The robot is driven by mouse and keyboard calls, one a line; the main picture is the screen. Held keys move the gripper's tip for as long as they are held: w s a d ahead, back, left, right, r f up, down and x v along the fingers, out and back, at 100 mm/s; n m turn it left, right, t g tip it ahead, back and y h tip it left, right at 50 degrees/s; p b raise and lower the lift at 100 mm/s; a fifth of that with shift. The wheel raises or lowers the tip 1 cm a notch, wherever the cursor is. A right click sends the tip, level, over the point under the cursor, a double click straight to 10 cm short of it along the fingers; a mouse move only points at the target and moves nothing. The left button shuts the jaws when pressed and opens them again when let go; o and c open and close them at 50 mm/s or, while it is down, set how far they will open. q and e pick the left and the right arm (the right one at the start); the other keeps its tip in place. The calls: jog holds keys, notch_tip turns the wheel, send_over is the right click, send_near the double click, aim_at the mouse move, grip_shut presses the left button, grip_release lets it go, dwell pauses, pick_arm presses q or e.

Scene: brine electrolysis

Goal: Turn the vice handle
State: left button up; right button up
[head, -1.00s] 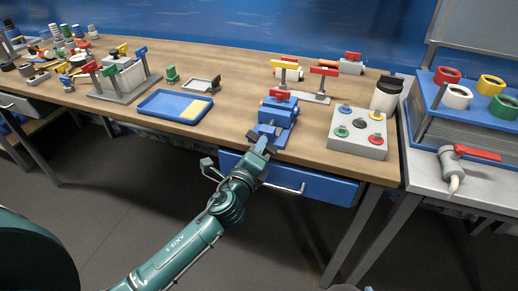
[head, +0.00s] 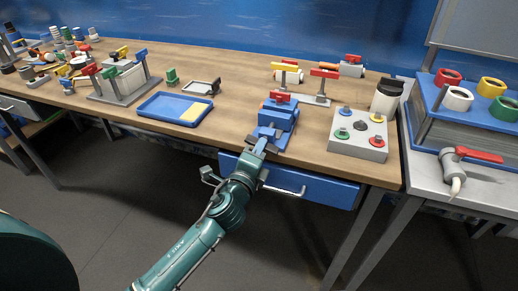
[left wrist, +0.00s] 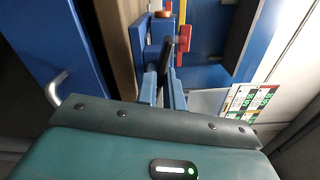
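The blue vice (head: 276,118) stands at the front edge of the wooden bench in the head view, with a red piece (head: 279,97) on its top. My left gripper (head: 264,146) is at the low front end of the vice. In the left wrist view the vice (left wrist: 140,42) is straight ahead, and the two fingers (left wrist: 164,88) show apart. A dark bar (left wrist: 168,55) lies in line with the gap between them; it may be the vice handle. I cannot tell whether the fingers touch it. My right gripper is out of view.
A blue drawer with a metal handle (head: 283,190) sits below the vice, close to my arm. A grey box with coloured knobs (head: 358,137) stands right of the vice. A blue tray (head: 163,108) lies to the left. Red and yellow valve handles (head: 325,73) stand behind.

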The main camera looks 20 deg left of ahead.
pick_arm(q)
jog(key=o, duration=0.5)
jog(key=shift+c, duration=0.2)
jog(key=s+b, duration=0.1)
jog(key=s, duration=1.2)
jog(key=shift+a+b, duration=0.2)
jog(key=shift+b, duration=0.1)
jog(key=shift+s, duration=0.1)
